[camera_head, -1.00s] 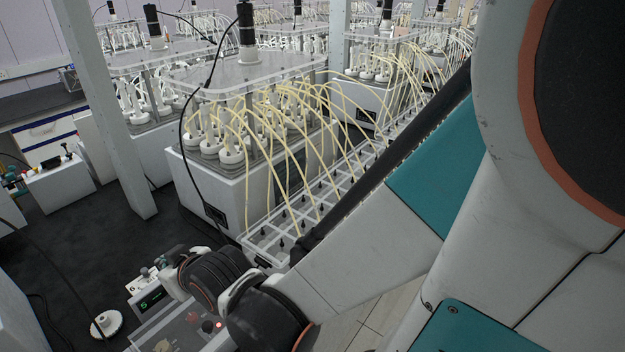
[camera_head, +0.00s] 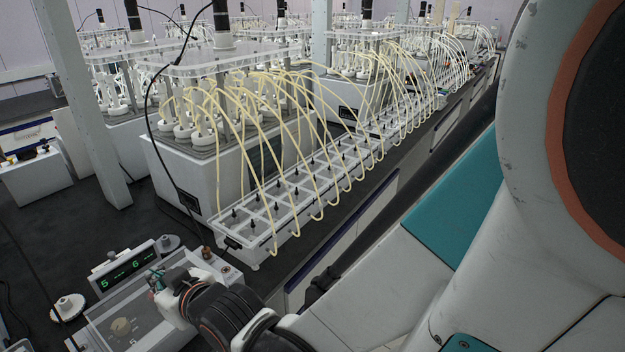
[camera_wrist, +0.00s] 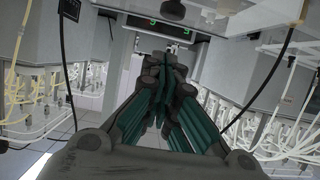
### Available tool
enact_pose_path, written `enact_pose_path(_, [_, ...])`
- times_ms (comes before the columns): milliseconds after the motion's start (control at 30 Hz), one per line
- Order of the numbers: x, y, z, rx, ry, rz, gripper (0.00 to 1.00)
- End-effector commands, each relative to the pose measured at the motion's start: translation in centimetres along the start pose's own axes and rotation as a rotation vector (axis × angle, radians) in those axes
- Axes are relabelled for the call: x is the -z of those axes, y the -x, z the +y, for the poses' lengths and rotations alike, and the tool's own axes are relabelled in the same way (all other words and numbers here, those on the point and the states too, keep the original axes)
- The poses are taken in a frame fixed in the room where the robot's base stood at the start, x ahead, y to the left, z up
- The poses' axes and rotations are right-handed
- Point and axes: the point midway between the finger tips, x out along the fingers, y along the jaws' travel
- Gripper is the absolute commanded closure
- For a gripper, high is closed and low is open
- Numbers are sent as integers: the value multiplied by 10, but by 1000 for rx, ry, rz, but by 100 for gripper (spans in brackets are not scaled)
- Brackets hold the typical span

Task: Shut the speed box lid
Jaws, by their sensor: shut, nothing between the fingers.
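The speed box (camera_head: 125,262) stands on the dark bench at the lower left in the head view, with a green-lit display. Its clear lid (camera_head: 103,312) is a see-through panel in front of the display, with a round yellowish part visible beneath it. I cannot tell whether the lid lies fully flat. My gripper (camera_head: 157,279) is at the lid's upper right, near the display, partly hidden by my wrist. In the wrist view my gripper (camera_wrist: 166,62) has its teal fingers together and empty, with the green display (camera_wrist: 147,20) beyond. Contact with the lid is unclear.
A reactor (camera_head: 205,175) with yellow tubes stands behind the speed box. A clear tube rack (camera_head: 245,235) stands to the right. A white round knob-like piece (camera_head: 67,306) lies left of the box. A black cable hangs down nearby.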

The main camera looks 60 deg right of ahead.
Motion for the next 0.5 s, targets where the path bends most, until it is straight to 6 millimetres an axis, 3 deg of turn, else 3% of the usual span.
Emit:
enact_pose_path(33, [-13, 1, 0, 0, 0, 0, 100])
enact_pose_path(200, [-33, 3, 0, 0, 0, 0, 100])
enact_pose_path(500, [-55, 3, -1, 0, 0, 0, 100])
